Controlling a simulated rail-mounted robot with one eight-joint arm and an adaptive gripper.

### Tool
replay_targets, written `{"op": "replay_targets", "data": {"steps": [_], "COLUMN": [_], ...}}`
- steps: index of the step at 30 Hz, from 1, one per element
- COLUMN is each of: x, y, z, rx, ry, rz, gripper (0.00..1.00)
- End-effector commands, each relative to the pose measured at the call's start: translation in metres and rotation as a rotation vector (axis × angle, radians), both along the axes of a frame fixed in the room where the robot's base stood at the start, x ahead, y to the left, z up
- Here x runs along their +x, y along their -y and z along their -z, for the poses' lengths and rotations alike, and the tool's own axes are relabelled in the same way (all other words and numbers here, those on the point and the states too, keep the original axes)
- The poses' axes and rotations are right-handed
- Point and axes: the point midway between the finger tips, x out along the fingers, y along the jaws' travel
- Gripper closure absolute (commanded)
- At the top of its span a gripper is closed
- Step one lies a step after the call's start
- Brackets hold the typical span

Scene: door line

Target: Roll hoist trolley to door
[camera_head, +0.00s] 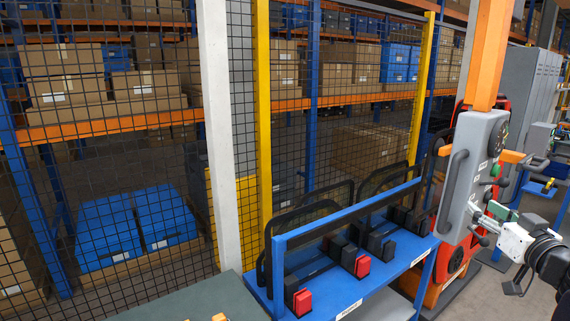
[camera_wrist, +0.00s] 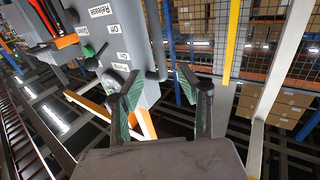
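A grey control box (camera_head: 472,172) hangs on an orange upright (camera_head: 490,50) at the right of the head view, perhaps part of the hoist trolley. It has a dark round dial, knobs and a dark handle (camera_head: 452,190) on its left side. The box also fills the upper left of the wrist view (camera_wrist: 118,50), with labels reading "Release" and "On". My gripper (camera_head: 490,215) is close beside the box's lower right. In the wrist view its green-padded fingers (camera_wrist: 162,88) are wide apart, with a grey bar of the box (camera_wrist: 156,45) beyond the gap. I cannot identify the door.
A blue rack (camera_head: 385,262) with red and black blocks stands left of the box. A mesh fence with a white post (camera_head: 218,130) and yellow posts (camera_head: 263,120) closes off shelves of cartons. A red-and-black machine (camera_head: 458,255) stands behind the box. Grey floor is clear at lower right.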

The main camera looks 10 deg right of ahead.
Motion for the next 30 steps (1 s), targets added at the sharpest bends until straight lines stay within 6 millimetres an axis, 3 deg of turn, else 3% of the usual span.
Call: {"op": "replay_targets", "data": {"steps": [5, 21, 30], "x": [0.007, 0.101, 0.132], "y": [0.004, 0.011, 0.014], "z": [0.000, 0.000, 0.000], "rx": [-0.001, -0.001, -0.001], "ry": [0.004, 0.003, 0.003], "rz": [0.007, 0.004, 0.006], "gripper": [0.64, 0.64, 0.64]}}
